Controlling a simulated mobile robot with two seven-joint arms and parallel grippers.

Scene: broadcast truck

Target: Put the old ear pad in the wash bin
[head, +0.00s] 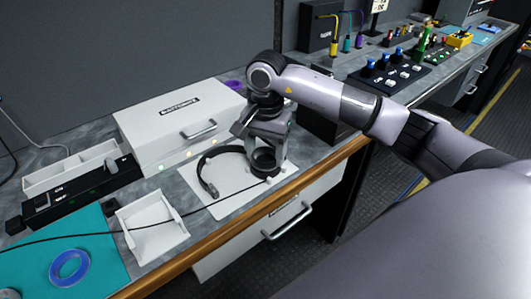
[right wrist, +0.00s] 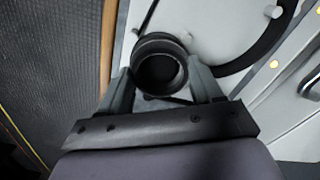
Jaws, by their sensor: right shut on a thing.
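A black headset (head: 212,180) lies on a white mat (head: 225,205) on the bench. My right gripper (head: 264,150) is over its right ear cup, pointing down. In the right wrist view, my right gripper (right wrist: 162,88) has its fingers on both sides of a round black ear pad (right wrist: 160,50), shut on it. The pad also shows at the headset's right end in the head view (head: 264,163). I cannot tell whether it is still joined to the cup. A shallow white open tray (head: 150,225) stands left of the mat; I cannot tell whether it is the wash bin. My left gripper is not in view.
A white drawer box (head: 165,140) stands behind the mat. A teal mat (head: 75,250) with a blue tape ring (head: 70,268) lies at the left. A black cable crosses the tray and mat. The wooden front edge (head: 215,240) borders the bench.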

